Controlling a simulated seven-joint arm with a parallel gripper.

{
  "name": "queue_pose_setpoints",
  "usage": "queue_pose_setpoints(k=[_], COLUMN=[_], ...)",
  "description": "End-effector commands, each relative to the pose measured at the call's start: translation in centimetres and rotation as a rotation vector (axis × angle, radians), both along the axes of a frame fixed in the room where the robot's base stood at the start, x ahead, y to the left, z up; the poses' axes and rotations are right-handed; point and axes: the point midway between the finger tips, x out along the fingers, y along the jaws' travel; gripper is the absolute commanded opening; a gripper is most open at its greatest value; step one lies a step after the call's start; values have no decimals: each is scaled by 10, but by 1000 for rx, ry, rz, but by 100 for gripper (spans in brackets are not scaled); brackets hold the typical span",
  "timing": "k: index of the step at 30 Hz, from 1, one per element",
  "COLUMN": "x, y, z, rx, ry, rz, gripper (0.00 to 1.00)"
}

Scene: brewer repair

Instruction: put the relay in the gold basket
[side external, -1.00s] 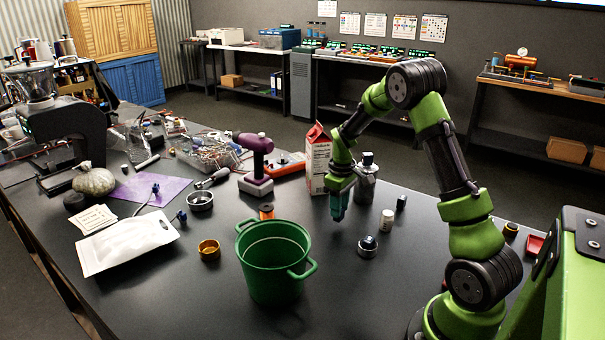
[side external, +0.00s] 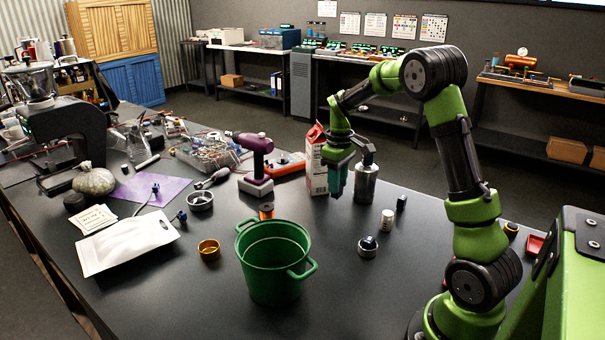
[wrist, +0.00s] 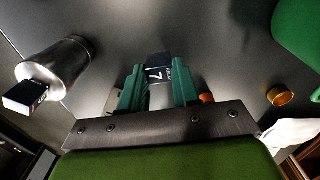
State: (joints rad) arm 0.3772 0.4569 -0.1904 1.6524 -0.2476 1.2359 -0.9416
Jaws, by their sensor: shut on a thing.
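My gripper (side external: 337,192) is above the table beside the milk carton. In the wrist view my gripper (wrist: 158,80) has its teal fingers closed on a small dark block with a white 7 on its label, which appears to be the relay (wrist: 158,70). In the side view the relay is too hidden by the fingers to make out. The gold basket (side external: 209,250) is a small open gold cup standing on the table, left of the green bucket and well away from my gripper. It also shows at the right of the wrist view (wrist: 280,95).
The green bucket (side external: 273,270) stands between my gripper and the gold basket. A white pouch (side external: 125,242) lies left of the basket.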

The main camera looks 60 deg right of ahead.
Motion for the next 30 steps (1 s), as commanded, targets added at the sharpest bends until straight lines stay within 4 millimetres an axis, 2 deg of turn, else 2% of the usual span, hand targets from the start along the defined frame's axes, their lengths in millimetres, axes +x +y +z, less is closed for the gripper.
queue_pose_setpoints(k=[2,5,8,12,15,21,24,30], x=[15,46,82,127,153,185,193,197], y=[17,42,75,129,172,251,277,290], z=[-9,-14,-17,-17,-15,-6,2,22], rx=[1,-12,-21,-30,-33,-31,-26,-9], ry=[13,15,17,17,15,4,-6,-21], rz=[51,136,238,386,491,671,730,772], gripper=[2,2,2,2,2,2,2,2])
